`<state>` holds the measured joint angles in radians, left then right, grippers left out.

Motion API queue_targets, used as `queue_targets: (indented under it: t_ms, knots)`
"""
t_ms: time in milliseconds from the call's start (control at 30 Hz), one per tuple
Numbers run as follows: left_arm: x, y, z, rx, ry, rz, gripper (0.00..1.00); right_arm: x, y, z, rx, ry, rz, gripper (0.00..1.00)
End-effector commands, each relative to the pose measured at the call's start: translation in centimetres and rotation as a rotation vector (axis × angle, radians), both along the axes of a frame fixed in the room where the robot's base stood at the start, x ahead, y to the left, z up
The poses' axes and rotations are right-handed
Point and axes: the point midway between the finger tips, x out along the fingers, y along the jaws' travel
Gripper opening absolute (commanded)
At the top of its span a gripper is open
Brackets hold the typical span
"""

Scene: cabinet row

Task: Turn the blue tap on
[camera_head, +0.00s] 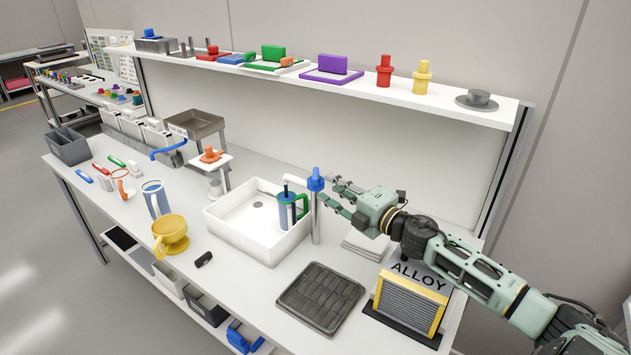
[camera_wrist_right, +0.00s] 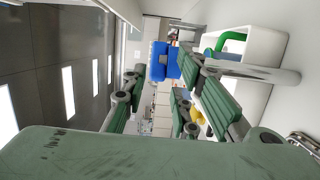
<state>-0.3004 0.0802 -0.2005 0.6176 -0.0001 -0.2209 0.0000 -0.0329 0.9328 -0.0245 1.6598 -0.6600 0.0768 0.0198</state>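The blue tap handle (camera_head: 315,181) tops a grey upright tap post (camera_head: 316,222) at the right side of the white sink (camera_head: 222,232). A blue mug with a green handle (camera_head: 288,212) stands in the sink by the post, partly behind the spout. My right gripper (camera_head: 329,190) reaches in from the right, its fingers apart close beside the blue handle. In the right wrist view the blue handle (camera_wrist_right: 165,62) shows between and beyond the green fingers (camera_wrist_right: 163,84). Contact cannot be told. My left gripper is not in view.
A dark ribbed tray (camera_head: 321,297) and an ALLOY box (camera_head: 408,300) lie in front of my right arm. A yellow cup (camera_head: 170,235) and a grey-blue mug (camera_head: 155,198) stand left of the sink. A shelf (camera_head: 440,100) with coloured blocks runs above.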

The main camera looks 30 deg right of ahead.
Motion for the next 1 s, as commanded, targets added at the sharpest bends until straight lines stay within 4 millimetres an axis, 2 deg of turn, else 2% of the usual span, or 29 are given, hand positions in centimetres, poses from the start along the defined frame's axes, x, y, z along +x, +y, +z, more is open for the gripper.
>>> queue_targets:
  t_ms: [200,533,700,1000]
  knots:
    - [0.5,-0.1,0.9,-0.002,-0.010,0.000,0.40,2.4,0.4,0.6,0.001,-0.005,0.000,0.27]
    - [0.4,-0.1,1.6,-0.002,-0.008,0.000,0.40,6.2,1.0,0.3,0.002,-0.002,-0.001,0.27]
    - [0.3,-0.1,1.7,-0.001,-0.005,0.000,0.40,7.1,1.2,0.2,0.001,-0.002,0.000,0.27]
    - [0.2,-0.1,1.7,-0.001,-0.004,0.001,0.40,7.2,1.2,0.1,-0.001,0.000,0.001,0.27]
